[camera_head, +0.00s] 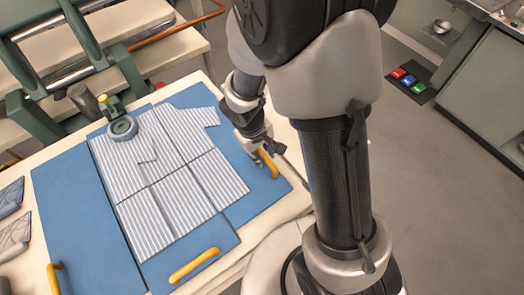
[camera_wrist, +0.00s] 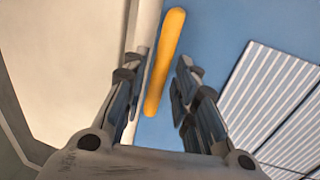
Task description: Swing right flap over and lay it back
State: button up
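The right flap (camera_head: 262,194) of the blue folding board lies flat on the table, with part of a striped shirt (camera_head: 160,185) over it. Its yellow handle (camera_head: 268,164) is near the right edge. My gripper (camera_head: 261,152) is at this handle. In the wrist view my gripper (camera_wrist: 160,72) is open, and the yellow handle (camera_wrist: 165,60) shows between its fingers, slanting slightly. Blue flap surface (camera_wrist: 225,35) and striped cloth (camera_wrist: 268,95) show at the right there. I cannot tell whether a finger touches the handle.
A left blue panel (camera_head: 70,210) and a lower panel with a yellow handle (camera_head: 194,266) lie flat.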

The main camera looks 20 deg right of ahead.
grip_shut()
dwell(0.5)
